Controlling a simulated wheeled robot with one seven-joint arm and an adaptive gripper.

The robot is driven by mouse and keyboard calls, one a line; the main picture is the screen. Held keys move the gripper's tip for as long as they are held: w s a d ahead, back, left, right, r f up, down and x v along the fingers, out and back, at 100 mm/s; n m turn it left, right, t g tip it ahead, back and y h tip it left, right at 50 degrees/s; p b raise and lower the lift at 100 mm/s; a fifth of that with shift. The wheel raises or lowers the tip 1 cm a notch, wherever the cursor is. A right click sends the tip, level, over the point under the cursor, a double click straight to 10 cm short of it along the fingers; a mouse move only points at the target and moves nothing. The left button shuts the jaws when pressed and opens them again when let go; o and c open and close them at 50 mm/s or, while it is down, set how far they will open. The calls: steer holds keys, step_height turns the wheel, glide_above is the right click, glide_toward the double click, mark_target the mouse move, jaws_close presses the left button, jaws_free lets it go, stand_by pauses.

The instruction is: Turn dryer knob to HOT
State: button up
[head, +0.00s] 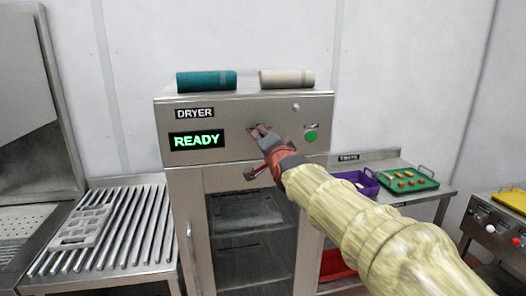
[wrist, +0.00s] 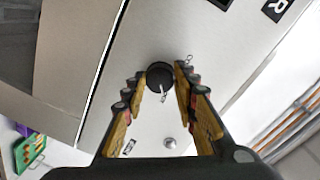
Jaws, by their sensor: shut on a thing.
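The steel dryer (head: 180,155) stands in the middle of the head view with a DRYER label and a lit READY display (head: 197,141). My gripper (head: 261,133) reaches its front panel from the right, and its red fingers hide most of the knob there. In the wrist view the round black dryer knob (wrist: 158,74) sits between the fingertips of my gripper (wrist: 160,77), which are shut on it. A small light mark shows at the knob's lower edge. The small panel labels are too small to read.
A green button (head: 311,136) sits right of the knob. Two rolls, teal (head: 206,81) and cream (head: 287,79), lie on the dryer. A slatted rack (head: 130,235) stands at left. A purple bin (head: 357,182) and green tray (head: 425,180) stand on the right table.

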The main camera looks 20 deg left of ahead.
steer(key=shift+m+b, duration=0.3)
steer(key=shift+b, duration=0.1)
steer(key=o, duration=1.2)
steer(key=shift+c, duration=0.2)
steer(key=v, duration=1.2)
steer(key=shift+f, duration=0.1)
